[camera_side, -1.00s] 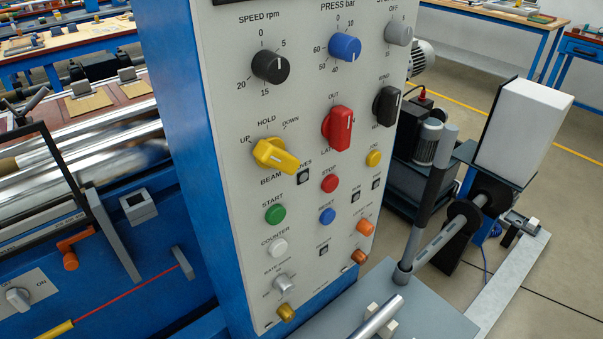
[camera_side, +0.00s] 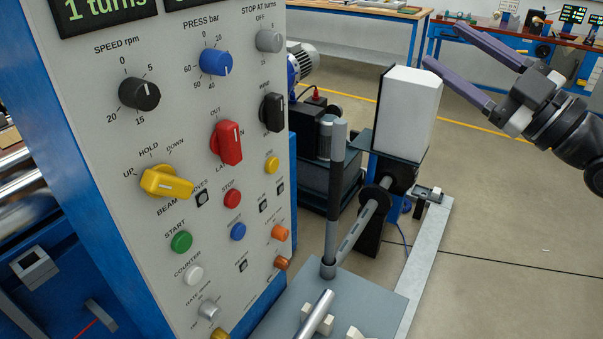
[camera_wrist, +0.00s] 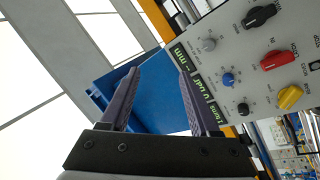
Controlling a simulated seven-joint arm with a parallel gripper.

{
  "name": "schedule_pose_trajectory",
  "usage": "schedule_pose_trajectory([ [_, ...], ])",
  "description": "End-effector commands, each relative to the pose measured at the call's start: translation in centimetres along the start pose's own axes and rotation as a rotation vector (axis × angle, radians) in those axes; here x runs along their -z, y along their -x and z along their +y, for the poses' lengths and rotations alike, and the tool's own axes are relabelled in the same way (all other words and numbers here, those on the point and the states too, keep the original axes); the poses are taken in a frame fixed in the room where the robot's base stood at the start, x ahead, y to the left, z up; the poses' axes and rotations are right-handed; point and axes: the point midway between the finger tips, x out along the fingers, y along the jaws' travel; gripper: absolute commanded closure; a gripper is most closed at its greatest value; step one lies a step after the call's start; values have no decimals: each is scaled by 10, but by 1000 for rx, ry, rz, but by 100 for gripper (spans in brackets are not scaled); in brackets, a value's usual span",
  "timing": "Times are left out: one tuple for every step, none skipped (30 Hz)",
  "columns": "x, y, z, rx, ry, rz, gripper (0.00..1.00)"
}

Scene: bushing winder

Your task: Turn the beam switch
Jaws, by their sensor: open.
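The beam switch (camera_side: 167,183) is a yellow knob on the grey control panel, with UP, HOLD and DOWN marked above it and BEAM below. Its bar lies nearly sideways, its right end slightly lower; I cannot tell surely which mark it selects. It also shows in the wrist view (camera_wrist: 290,97) at the right. My gripper (camera_side: 442,43) is at the upper right of the side view, open and empty, well apart from the panel. In the wrist view its two purple fingers (camera_wrist: 158,72) stand apart, with the switch outside them to the right.
Near the switch are a red knob (camera_side: 228,143), a black speed knob (camera_side: 139,93) and a green start button (camera_side: 181,242). A grey upright lever (camera_side: 336,190) and a white box (camera_side: 407,108) stand right of the panel. Open floor lies below my gripper.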

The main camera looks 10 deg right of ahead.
Motion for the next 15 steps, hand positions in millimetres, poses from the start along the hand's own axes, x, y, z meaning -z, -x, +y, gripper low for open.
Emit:
schedule_pose_trajectory([
  [6,-15,-32,31,5,72,38],
  [11,-22,-49,42,8,120,38],
  [17,-29,-73,59,7,179,38],
  [22,-32,-92,73,4,220,38],
  [26,-35,-112,89,-1,259,38],
  [30,-36,-139,114,-14,299,38],
  [32,-36,-159,134,-24,324,38],
  [34,-35,-180,159,-36,343,38],
  [34,-33,-206,195,-53,359,38],
  [33,-31,-226,227,-65,363,38],
  [31,-28,-245,260,-73,360,38],
  [29,-23,-267,299,-83,355,38],
  [28,-20,-282,324,-90,352,38],
  [28,-16,-293,345,-95,351,38],
  [27,-12,-305,368,-100,349,38],
])
